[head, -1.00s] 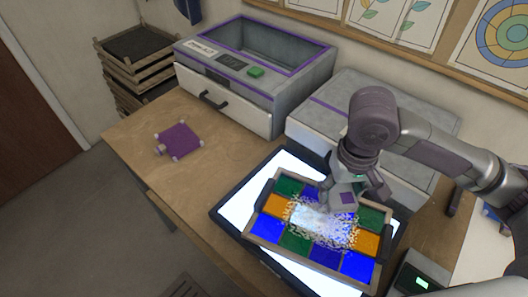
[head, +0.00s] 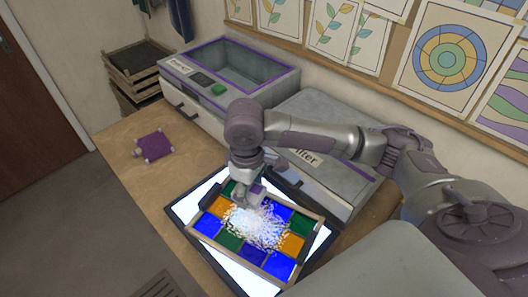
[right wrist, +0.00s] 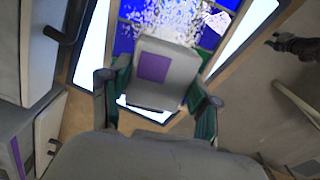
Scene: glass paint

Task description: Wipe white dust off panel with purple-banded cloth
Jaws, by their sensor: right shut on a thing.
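The glass panel (head: 284,266) is a wood-framed grid of blue, green and orange squares on a lit light table (head: 182,206). White dust (head: 256,228) lies speckled over its middle squares, and the dust also shows in the right wrist view (right wrist: 178,18). My right gripper (head: 250,193) is over the panel's back edge, shut on the grey cloth with a purple patch. The cloth (right wrist: 175,88) sits between both fingers in the right wrist view. Whether its underside touches the glass is hidden. My left gripper is not visible in the head view.
A purple square thing with pale corners (head: 153,146) lies on the wooden table (head: 122,133) at the left. A grey open-topped box with purple trim (head: 222,70) and a lower lidded grey box (head: 325,185) stand behind the light table. The table's left part is mostly clear.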

